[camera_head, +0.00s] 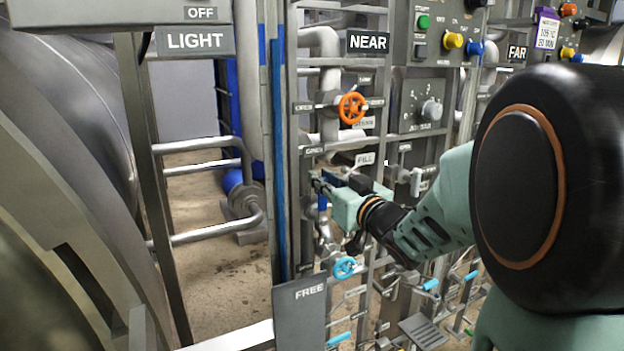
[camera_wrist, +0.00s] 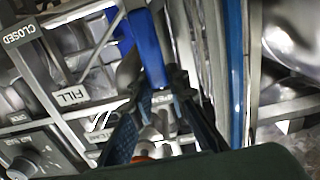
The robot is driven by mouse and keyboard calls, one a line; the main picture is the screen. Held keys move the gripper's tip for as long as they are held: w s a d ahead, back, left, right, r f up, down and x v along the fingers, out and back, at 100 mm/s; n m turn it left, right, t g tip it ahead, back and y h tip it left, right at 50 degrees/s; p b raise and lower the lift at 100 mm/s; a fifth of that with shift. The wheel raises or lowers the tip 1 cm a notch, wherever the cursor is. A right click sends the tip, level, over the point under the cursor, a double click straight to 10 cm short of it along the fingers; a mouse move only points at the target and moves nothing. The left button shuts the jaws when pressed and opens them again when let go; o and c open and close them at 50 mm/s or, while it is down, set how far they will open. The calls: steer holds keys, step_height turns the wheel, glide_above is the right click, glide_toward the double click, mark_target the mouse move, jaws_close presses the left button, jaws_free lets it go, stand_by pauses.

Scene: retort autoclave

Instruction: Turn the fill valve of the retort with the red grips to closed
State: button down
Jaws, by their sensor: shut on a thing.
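The fill valve's blue lever (camera_wrist: 147,45) shows in the wrist view, with its near end between my fingertips. A FILL plate (camera_wrist: 70,95) and a CLOSED plate (camera_wrist: 20,33) are left of it; an OPEN plate lies close behind my fingers. In the head view my gripper (camera_head: 318,182) reaches into the NEAR panel, left of and below the FILL plate (camera_head: 365,159). It is shut on the lever. A small blue part of the lever (camera_head: 322,202) shows below it; the gripper hides the rest. I cannot make out red grips in either view.
An orange handwheel (camera_head: 351,108) is above my gripper and a light-blue handwheel (camera_head: 344,267) below. A blue upright (camera_head: 279,150) stands close on the left. A FREE plate (camera_head: 300,305) is lower left. Pipes, frame bars and a dial box (camera_head: 418,105) crowd the panel.

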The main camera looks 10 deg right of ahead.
stand_by(0.4)
steer(key=shift+w+d+r+m+p, duration=0.1)
steer(key=shift+w+d+m+p, duration=0.1)
steer(key=shift+d+m+p, duration=0.5)
steer(key=w+d+f+m+p, duration=0.2)
steer(key=d+f+m+p, duration=0.6)
steer(key=m, duration=0.8)
steer(key=shift+w+d+f+m+p, duration=0.25)
steer(key=shift+w+f+m+p, duration=0.15)
steer(key=shift+f+p, duration=1)
